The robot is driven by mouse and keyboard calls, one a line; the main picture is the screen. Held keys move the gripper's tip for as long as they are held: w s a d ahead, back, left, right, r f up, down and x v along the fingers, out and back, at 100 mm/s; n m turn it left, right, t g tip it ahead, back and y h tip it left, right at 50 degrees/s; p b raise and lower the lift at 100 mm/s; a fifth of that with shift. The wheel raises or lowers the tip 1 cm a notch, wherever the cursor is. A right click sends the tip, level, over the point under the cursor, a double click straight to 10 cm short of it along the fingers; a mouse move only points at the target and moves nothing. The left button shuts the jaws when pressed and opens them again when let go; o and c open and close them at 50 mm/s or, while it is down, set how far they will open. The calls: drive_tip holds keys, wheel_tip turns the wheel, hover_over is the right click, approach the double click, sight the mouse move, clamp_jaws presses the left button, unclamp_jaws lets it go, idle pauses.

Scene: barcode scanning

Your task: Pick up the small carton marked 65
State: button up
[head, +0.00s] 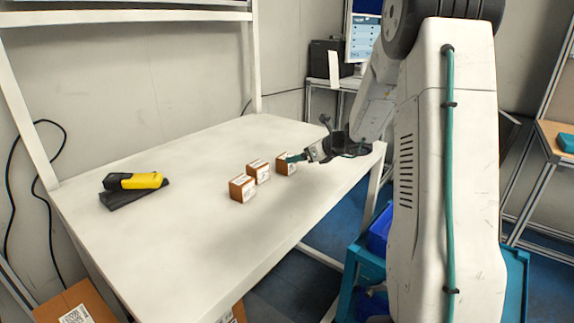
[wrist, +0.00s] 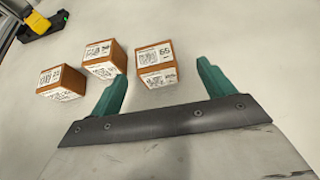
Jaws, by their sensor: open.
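The small carton marked 65 (wrist: 155,64) is brown with white labels, and it stands at the right end of a group of three in the wrist view. In the head view it appears to be the carton (head: 284,164) nearest my gripper (head: 306,157). In the wrist view my gripper (wrist: 158,88) is open, with its two green fingers apart. The carton lies between and just beyond the fingertips, and nothing is held. I cannot tell whether a finger touches it.
Two similar cartons, the middle one (head: 259,171) and the left one (head: 242,188), stand close by on the white table (head: 150,240). A yellow and black scanner (head: 136,181) lies on a dark stand at the left.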

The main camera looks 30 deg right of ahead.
drive_tip(key=x, duration=0.5)
drive_tip(key=shift+a, duration=0.35)
drive_tip(key=c, duration=1.2)
drive_tip(key=shift+o, duration=0.2)
drive_tip(key=shift+r, duration=0.1)
